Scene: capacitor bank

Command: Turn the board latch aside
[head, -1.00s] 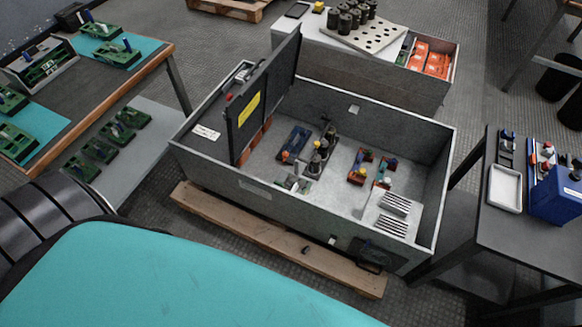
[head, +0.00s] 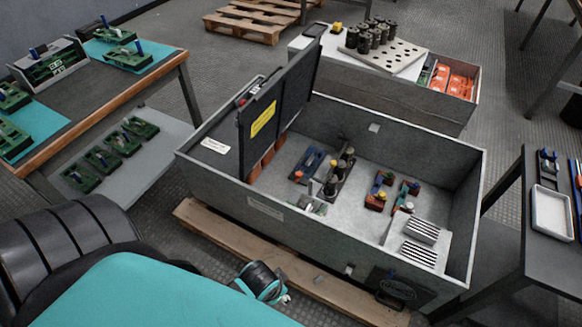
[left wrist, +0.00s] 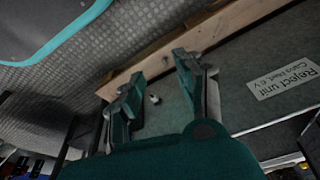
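I cannot make out for certain which part is the board latch. My left gripper (head: 264,283) shows in front of the cabinet, low and outside it. In the left wrist view the left gripper (left wrist: 160,97) is open and empty. My right gripper is not in view.
The cabinet's dark lid (head: 262,118) stands raised. A wooden beam (head: 232,237) runs along the cabinet's front. A bench (head: 100,100) with green boards stands at left, a dark table (head: 512,225) at right. A box (head: 375,86) with black cylinders stands behind.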

